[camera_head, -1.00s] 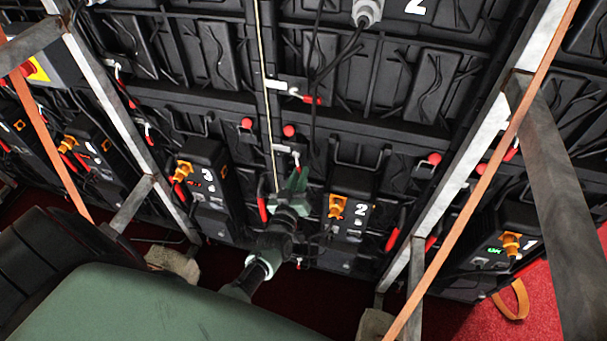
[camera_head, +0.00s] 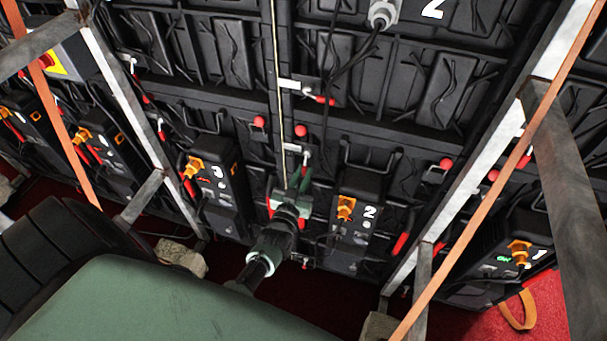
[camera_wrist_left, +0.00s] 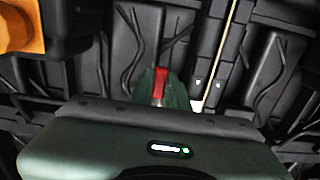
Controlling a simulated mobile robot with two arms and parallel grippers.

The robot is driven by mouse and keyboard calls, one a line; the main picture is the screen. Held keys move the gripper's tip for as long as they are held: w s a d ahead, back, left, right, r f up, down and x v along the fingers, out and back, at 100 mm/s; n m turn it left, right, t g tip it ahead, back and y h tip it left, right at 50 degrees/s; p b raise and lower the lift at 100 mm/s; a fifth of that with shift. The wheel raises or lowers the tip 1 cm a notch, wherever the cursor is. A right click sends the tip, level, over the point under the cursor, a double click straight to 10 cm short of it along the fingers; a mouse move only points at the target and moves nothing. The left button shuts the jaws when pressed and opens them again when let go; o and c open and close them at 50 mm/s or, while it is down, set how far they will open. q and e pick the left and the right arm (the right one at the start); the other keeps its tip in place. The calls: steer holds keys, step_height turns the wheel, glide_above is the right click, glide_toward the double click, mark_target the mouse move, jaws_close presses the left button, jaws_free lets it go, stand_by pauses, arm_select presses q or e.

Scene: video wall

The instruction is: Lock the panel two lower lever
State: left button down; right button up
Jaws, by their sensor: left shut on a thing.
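The lower lever of panel two (camera_head: 293,148) sits at the seam left of the box marked 2 (camera_head: 352,210). Its pale bracket shows in the head view, and its handle is mostly hidden by my gripper. My left gripper (camera_head: 303,180) comes up from below to this lever. In the left wrist view, a red handle (camera_wrist_left: 160,84) stands between the green fingers (camera_wrist_left: 162,92), and the gripper is shut on it. My right gripper is not in view.
The upper lever (camera_head: 318,98) with a red handle is above, on the same seam. Metal struts (camera_head: 470,190) and orange straps (camera_head: 470,206) cross at both sides. Black cables (camera_head: 325,110) hang right of the seam. Box 3 (camera_head: 215,180) is to the left.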

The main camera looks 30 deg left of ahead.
arm_select(q)
steer(key=shift+f, duration=0.1)
steer(key=c, duration=1.4)
jaws_free()
steer(key=b+v, duration=0.1)
steer(key=v, duration=0.7)
